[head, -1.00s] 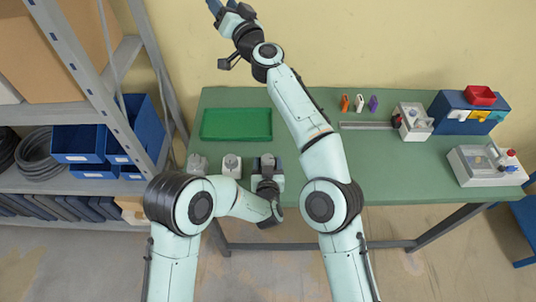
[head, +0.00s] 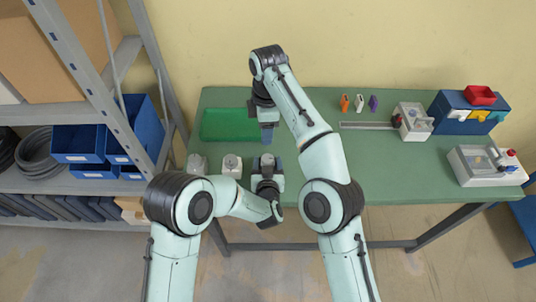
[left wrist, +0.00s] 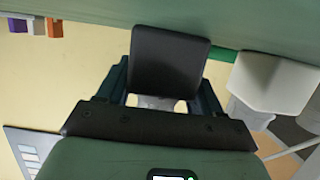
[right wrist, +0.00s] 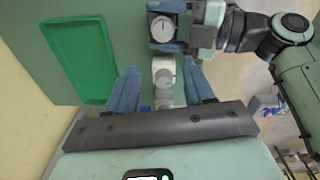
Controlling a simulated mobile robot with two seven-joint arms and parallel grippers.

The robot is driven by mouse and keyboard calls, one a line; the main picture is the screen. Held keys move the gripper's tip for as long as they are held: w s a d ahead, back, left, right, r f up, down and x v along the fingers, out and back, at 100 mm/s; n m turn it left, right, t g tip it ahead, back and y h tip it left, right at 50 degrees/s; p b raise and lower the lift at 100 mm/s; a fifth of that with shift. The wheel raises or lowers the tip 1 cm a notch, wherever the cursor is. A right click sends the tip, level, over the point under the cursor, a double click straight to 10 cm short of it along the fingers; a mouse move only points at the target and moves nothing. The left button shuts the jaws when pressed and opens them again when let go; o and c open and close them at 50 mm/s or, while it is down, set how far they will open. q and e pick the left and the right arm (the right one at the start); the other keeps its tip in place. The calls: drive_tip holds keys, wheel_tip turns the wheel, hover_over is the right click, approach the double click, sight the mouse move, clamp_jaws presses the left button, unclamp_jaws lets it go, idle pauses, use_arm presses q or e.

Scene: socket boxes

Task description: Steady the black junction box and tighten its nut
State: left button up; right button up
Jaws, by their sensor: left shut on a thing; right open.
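The black junction box (right wrist: 170,7) stands at the table's front edge with a round grey nut or dial (right wrist: 162,29) on its top. My left gripper (head: 267,174) is shut on this box; in the left wrist view the box (left wrist: 169,60) sits between its fingers. My right gripper (head: 267,137) points down above the table, behind the black box. In the right wrist view its fingers (right wrist: 162,88) are open, with nothing held between them.
A white box (head: 232,165) and a grey box (head: 197,163) stand left of the black one. A green tray (head: 222,124) lies behind them. Small coloured pieces (head: 359,103), a rail (head: 366,125) and several devices stand right. A shelf (head: 90,90) rises on the left.

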sight(268, 158)
drive_tip(key=f, duration=1.2)
drive_tip(key=shift+s+d, duration=0.15)
drive_tip(key=shift+d, duration=0.2)
drive_tip(key=c, duration=0.8)
